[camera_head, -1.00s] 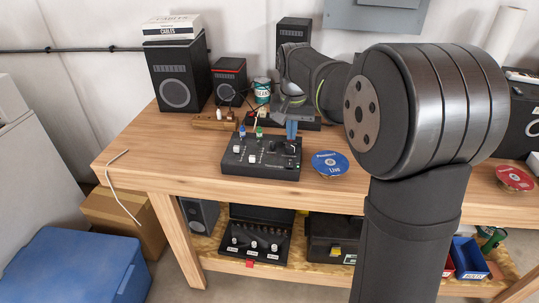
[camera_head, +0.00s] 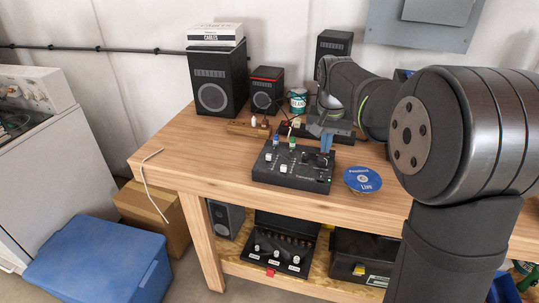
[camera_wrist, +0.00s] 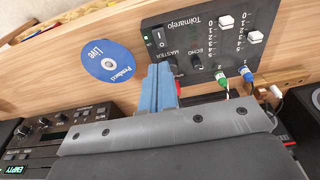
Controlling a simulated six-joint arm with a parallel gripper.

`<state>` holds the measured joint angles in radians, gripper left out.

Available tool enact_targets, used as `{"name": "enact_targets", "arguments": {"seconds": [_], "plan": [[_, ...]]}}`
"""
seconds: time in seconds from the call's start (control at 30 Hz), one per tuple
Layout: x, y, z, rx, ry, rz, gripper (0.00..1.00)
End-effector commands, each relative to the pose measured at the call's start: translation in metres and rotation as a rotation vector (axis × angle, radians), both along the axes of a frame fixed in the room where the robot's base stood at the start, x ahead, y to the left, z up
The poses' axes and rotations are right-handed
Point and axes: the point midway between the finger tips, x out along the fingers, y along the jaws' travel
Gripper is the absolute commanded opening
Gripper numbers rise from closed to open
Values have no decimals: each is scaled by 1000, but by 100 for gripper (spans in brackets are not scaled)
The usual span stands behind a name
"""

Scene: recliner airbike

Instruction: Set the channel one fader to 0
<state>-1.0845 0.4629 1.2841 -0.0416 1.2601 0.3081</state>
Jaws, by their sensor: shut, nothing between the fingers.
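The black mixer (camera_head: 292,178) lies on the wooden bench in the head view. It has two white faders at its left. The left fader cap (camera_head: 268,157), in line with the blue plug (camera_head: 276,140), sits farther back than the right one (camera_head: 283,169). In the wrist view the mixer appears upside down, and the fader cap (camera_wrist: 255,37) in the column of the plug marked 1 is nearer the plugs than the other cap (camera_wrist: 226,21). My gripper (camera_head: 326,143) is shut and empty, its blue fingers (camera_wrist: 158,88) near the mixer's right back part, apart from both faders.
A green plug (camera_head: 292,143) stands beside the blue one at the mixer's back. A blue disc (camera_head: 362,180) lies right of the mixer. Speakers (camera_head: 217,85) and a tin (camera_head: 298,101) stand behind. The bench left of the mixer is mostly clear.

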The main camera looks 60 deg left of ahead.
Motion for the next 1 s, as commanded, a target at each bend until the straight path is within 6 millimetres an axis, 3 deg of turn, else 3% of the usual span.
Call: {"name": "enact_targets", "arguments": {"seconds": [0.07,0.3,0.37,0.53,0.77,1.0], "plan": [[0,0,0,0,0,0,0],[-8,-3,-11,-57,-80,128,40],[-13,-4,-18,-106,-149,239,40],[-31,-7,-36,-304,-402,689,40],[-69,7,-43,-621,-739,1361,40],[-137,32,-44,-1008,-1087,2041,40]]}}
